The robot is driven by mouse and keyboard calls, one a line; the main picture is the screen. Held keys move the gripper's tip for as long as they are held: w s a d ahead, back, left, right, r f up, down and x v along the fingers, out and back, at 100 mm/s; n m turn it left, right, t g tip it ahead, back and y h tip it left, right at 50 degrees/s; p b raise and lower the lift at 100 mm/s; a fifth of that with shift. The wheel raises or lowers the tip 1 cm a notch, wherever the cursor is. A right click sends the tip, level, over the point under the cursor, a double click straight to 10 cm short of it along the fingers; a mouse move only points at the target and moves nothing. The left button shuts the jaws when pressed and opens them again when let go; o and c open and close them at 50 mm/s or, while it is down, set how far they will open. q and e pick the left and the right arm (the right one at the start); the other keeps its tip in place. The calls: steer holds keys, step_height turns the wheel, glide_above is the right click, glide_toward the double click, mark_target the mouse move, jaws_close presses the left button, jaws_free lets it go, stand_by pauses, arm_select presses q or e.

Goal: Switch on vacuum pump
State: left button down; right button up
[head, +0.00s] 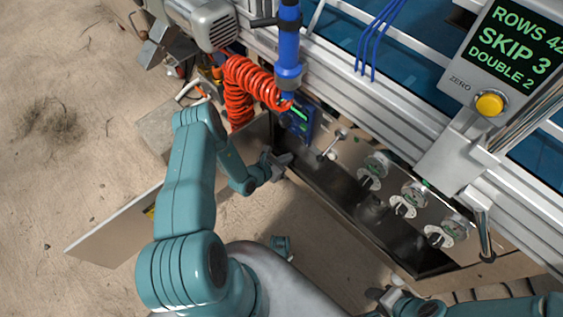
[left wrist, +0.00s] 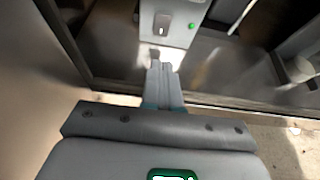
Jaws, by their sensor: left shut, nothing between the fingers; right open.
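In the left wrist view a light grey box carries a switch (left wrist: 162,28) with a small white mark, and a green lamp (left wrist: 192,26) beside it looks bright. My left gripper (left wrist: 163,72) is shut and empty, with its fingertips pointing at the box just below the switch. I cannot tell whether they touch it. In the head view my left gripper (head: 281,161) reaches into the open cabinet at its left end, and the switch there is hidden. My right gripper (head: 384,294) is open and empty near the bottom edge.
An open cabinet door (head: 112,228) stands at the left. A coiled red hose (head: 240,88) hangs above my left forearm. Several dials with knobs (head: 413,194) line the panel to the right. A grey motor-like unit (head: 208,22) and a display (head: 515,42) sit above.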

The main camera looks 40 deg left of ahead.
arm_select(q)
steer(key=b+x, duration=0.1)
steer(key=x, duration=0.1)
steer(key=b+x, duration=0.1)
steer(key=x, duration=0.2)
steer(key=b+x, duration=0.1)
steer(key=x, duration=0.1)
steer(key=shift+w+r, duration=0.15)
steer(key=shift+w, duration=0.3)
steer(key=shift+w+r, duration=0.1)
steer(key=shift+w, duration=0.4)
steer(key=shift+w+b, duration=0.15)
steer(key=shift+b, duration=0.15)
steer(key=shift+r, duration=0.1)
